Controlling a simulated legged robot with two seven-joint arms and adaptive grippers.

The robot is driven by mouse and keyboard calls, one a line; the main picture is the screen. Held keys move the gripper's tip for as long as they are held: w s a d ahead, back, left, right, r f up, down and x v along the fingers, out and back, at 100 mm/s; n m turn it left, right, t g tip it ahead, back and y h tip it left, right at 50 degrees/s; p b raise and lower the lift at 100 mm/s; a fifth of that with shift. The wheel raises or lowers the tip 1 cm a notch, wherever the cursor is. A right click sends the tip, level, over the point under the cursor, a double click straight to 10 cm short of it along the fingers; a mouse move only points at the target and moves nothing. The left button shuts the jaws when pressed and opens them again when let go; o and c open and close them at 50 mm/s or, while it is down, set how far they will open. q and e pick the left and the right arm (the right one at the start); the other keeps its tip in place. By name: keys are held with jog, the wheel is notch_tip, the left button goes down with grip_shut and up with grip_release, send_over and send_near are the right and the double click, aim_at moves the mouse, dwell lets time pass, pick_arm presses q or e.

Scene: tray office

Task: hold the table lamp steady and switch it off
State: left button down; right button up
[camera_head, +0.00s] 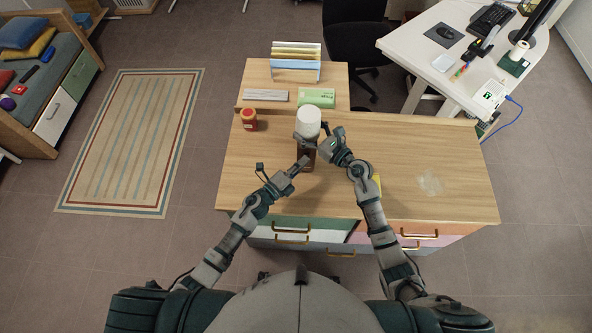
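The table lamp (308,121) stands upright on the wooden desk, with a rounded white shade and a darker brown body below, partly covered by my grippers. My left gripper (282,168) is in front and to the left of the lamp. Its fingers are spread, with one fingertip close to the lamp's body; I cannot tell whether it touches. My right gripper (322,139) is at the lamp's right side, just below the shade. Its fingertips overlap the lamp, so its grip and contact are unclear. The lamp's switch cannot be made out.
A red-and-yellow jar (249,120) stands left of the lamp. Behind are a green box (316,97), a grey flat item (265,96) and a rack (296,62). A yellow item (377,182) is partly behind my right arm. The desk's right side (440,150) is mostly clear.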

jog(key=shift+s+a+f, duration=0.1)
jog(key=shift+s+f, duration=0.05)
jog(key=shift+f, duration=0.1)
pick_arm(q)
jog(key=s+a+r, duration=0.1)
jog(key=s+a, duration=0.5)
jog(key=s, duration=0.5)
jog(key=shift+a, duration=0.2)
pick_arm(e)
jog(key=shift+f, duration=0.1)
pick_arm(q)
jog(key=shift+s, duration=0.1)
pick_arm(e)
jog(key=o, duration=1.5)
jog(key=shift+o, duration=1.2)
jog(key=shift+r, duration=0.2)
